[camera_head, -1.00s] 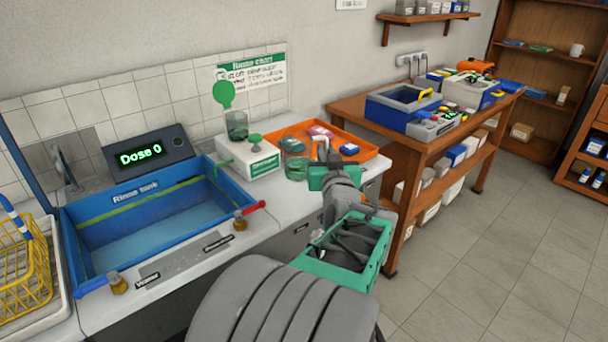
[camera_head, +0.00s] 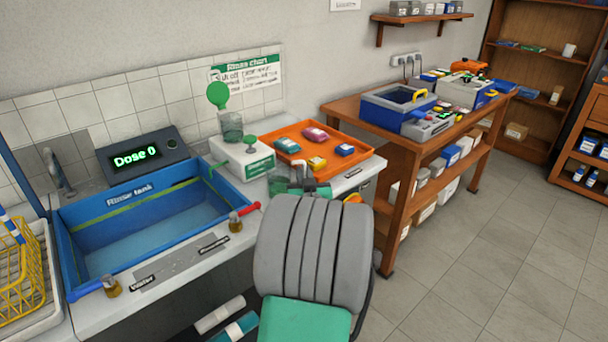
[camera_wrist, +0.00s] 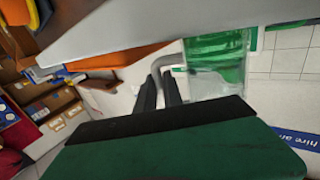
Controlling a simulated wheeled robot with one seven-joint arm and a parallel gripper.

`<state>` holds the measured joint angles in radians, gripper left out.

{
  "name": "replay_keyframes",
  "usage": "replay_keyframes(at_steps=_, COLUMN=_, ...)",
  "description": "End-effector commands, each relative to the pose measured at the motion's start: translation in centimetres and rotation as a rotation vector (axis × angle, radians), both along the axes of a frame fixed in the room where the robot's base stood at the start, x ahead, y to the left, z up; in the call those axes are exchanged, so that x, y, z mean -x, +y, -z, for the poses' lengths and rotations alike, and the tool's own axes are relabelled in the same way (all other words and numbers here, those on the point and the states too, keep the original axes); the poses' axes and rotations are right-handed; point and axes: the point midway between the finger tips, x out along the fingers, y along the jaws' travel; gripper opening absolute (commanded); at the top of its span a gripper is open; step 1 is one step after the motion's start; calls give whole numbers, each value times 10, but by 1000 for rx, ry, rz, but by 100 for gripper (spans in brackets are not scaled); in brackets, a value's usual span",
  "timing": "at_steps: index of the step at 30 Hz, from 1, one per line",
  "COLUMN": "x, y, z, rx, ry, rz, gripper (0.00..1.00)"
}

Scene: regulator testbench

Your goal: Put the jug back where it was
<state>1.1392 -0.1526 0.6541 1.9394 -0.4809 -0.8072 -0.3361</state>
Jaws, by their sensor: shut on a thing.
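The clear jug (camera_wrist: 215,65) is in the wrist view, with green showing through it. Its pale curved handle (camera_wrist: 168,62) lies between the two dark fingertips. My gripper (camera_wrist: 160,92) is shut on this handle. In the head view, a small part of the jug (camera_head: 279,185) shows at the counter's front, left of my gripper (camera_head: 300,178). My grey forearm hides most of the gripper and the counter in front of it. I cannot tell whether the jug touches the counter.
An orange tray (camera_head: 366,147) with several small coloured items lies behind the gripper. A white dispenser (camera_head: 258,165) stands left of it. The blue rinse tank (camera_head: 82,265) is further left, below the "Dose 0" display (camera_head: 137,157). A wooden table (camera_head: 338,108) stands right.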

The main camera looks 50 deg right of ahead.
Motion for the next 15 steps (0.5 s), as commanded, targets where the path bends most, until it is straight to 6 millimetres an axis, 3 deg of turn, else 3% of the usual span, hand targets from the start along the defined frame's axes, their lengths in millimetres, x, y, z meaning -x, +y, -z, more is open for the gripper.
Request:
replay_keyframes(at_steps=9, x=0, y=0, z=1, rx=0, ry=0, rz=0, gripper=33)
replay_keyframes(at_steps=15, x=0, y=0, z=0, rx=0, ry=0, rz=0, gripper=33)
